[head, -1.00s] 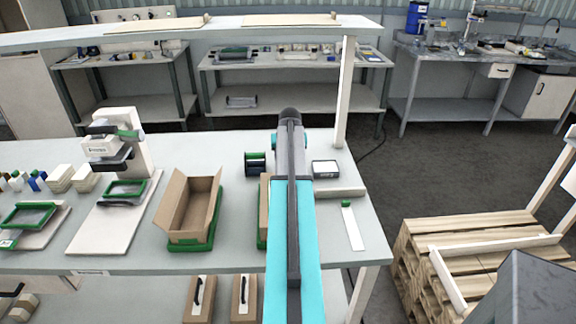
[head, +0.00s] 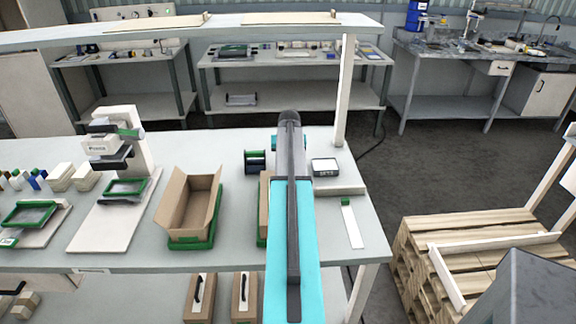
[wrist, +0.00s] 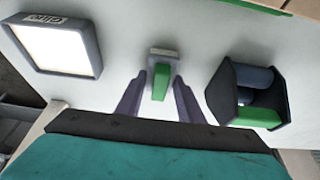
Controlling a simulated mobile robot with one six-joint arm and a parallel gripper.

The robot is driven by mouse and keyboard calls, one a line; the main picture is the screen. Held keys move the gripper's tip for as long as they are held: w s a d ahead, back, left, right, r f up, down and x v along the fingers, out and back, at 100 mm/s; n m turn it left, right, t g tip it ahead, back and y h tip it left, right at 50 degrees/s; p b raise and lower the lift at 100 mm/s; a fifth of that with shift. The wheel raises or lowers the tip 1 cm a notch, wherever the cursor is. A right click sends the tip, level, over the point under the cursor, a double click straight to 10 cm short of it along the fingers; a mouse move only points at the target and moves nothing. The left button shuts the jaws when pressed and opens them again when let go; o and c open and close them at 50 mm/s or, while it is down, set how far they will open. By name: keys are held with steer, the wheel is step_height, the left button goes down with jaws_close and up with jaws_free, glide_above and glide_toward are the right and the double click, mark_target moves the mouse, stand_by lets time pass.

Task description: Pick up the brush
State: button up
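In the wrist view, the brush appears to be the small piece with a green handle (wrist: 160,84) and a pale grey block at its far end, lying on the light bench top. My gripper (wrist: 160,76) has its two dark fingers apart, one on each side of the green handle. Gaps show between the handle and both fingers, so I see no grip on it. How high the fingertips are above the bench is hard to tell. In the head view my own arm hides the brush and the fingers.
A dark-framed square pad (head: 325,167) lies right of my arm, and a dark holder with green parts (head: 257,162) stands left. An open cardboard box (head: 187,210) is further left. A white strip with a green end (head: 352,226) lies near the bench's right edge.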

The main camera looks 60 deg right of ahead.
steer(key=c, duration=0.5)
steer(key=shift+r, duration=0.2)
steer(key=shift+r+b, duration=1.25)
steer(key=shift+r, duration=3.55)
steer(key=o, duration=0.7)
steer(key=shift+c, duration=0.2)
steer(key=c, duration=0.4)
